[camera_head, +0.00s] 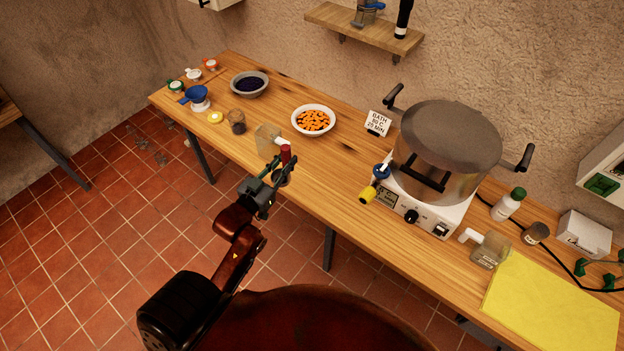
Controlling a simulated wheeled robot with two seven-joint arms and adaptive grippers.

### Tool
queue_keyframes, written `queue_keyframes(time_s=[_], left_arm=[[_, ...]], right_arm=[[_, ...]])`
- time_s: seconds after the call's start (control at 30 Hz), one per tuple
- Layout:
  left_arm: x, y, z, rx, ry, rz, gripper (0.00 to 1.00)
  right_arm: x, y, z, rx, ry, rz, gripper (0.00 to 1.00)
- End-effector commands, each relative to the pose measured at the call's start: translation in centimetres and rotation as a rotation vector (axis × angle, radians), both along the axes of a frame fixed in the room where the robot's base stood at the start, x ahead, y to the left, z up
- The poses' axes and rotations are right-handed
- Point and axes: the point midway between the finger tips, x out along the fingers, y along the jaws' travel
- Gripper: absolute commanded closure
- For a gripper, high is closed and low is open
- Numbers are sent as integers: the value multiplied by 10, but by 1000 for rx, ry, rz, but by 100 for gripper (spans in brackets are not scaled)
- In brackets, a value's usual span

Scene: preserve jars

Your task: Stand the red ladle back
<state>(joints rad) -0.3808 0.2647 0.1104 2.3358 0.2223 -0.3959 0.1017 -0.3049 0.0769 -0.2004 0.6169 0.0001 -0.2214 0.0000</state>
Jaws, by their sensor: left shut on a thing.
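A small red piece (285,153), which looks like part of the red ladle, stands upright between the fingers of my left gripper (279,172). The gripper is shut on it, over the front edge of the wooden bench. A dark round cup shape (281,179) shows just below the fingers; I cannot tell whether it is the ladle's bowl or a separate holder. The fingers hide most of the ladle. A clear jug with a white handle (266,138) stands just behind it. My right gripper is not in view.
A large steel pot (447,150) sits on a white heater (427,212) right of centre. A white bowl of orange pieces (313,121), a dark bowl (249,84) and a small jar (237,122) stand left. A yellow mat (552,307) lies at right.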

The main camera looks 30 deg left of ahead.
Motion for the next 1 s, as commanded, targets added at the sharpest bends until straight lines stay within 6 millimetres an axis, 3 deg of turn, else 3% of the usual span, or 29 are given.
queue_keyframes(time_s=[0.13, 0.53, 0.87, 1.0], left_arm=[[5, 8, 15, 2, -9, -15, 100], [10, 6, 13, -2, -9, -16, 100], [75, -20, -16, -5, -11, -17, 100], [101, -29, -39, -5, -7, -15, 100]], right_arm=[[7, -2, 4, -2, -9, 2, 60], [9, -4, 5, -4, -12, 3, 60], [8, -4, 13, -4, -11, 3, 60], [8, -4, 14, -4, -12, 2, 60]])
